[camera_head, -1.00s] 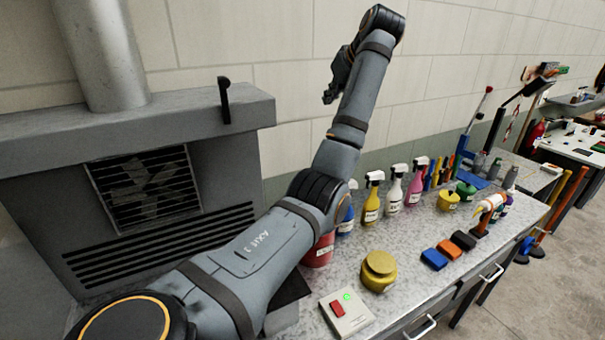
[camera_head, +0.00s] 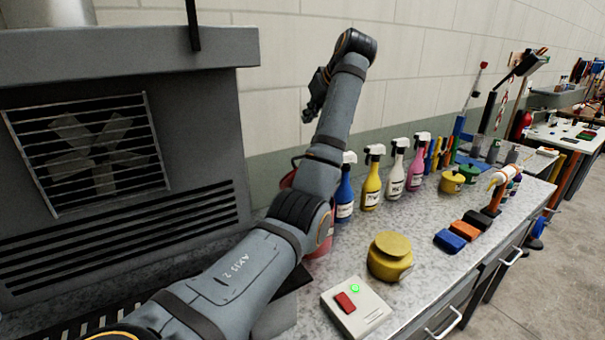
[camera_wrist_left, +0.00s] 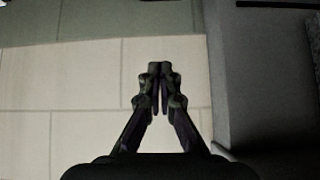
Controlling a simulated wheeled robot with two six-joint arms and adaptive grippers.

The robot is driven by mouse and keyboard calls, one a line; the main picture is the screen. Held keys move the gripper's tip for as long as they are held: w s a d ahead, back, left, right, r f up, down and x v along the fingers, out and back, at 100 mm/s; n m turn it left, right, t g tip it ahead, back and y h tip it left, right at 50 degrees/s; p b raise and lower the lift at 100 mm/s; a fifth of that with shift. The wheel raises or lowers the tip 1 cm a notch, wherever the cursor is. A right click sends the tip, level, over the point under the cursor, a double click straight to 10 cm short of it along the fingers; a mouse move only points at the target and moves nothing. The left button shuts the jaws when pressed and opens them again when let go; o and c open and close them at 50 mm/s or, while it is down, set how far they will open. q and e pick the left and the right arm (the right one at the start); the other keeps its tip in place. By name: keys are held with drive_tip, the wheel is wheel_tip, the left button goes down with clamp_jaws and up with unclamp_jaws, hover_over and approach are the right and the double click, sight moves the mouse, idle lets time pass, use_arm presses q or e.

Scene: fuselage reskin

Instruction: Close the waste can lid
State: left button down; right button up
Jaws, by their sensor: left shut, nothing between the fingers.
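A red can (camera_head: 321,246), likely the waste can, stands on the bench behind my left arm in the head view, mostly hidden by it. A red edge (camera_head: 287,180) shows on the other side of the arm, higher up; it may be the raised lid, but I cannot tell for sure. My left gripper (camera_head: 309,115) is up in front of the block wall, above and away from the can. In the left wrist view the left gripper (camera_wrist_left: 160,70) is shut and empty, with its fingertips together. My right gripper is out of view.
A grey vented cabinet (camera_head: 215,130) with a fan stands left of the arm. Spray bottles (camera_head: 371,180) line the bench by the wall. A yellow pot (camera_head: 390,257), a switch box (camera_head: 357,308) and coloured blocks (camera_head: 450,241) sit on the bench front.

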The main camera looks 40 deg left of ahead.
use_arm(q)
drive_tip(key=a+f, duration=0.1)
drive_tip(key=f, duration=0.2)
drive_tip(key=a+f+p, duration=0.1)
drive_tip(key=f, duration=0.2)
drive_tip(key=w+a+f+p, duration=0.1)
drive_tip(key=f, duration=0.3)
drive_tip(key=shift+a, duration=0.3)
drive_tip(key=shift+s+d+f, duration=0.1)
drive_tip(key=shift+d+f, duration=0.05)
drive_tip(key=shift+d, duration=0.2)
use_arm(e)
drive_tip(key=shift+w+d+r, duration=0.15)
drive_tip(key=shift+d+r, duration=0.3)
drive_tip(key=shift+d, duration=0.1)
use_arm(q)
drive_tip(key=shift+a, duration=0.15)
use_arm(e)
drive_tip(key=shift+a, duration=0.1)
use_arm(q)
drive_tip(key=shift+f, duration=0.1)
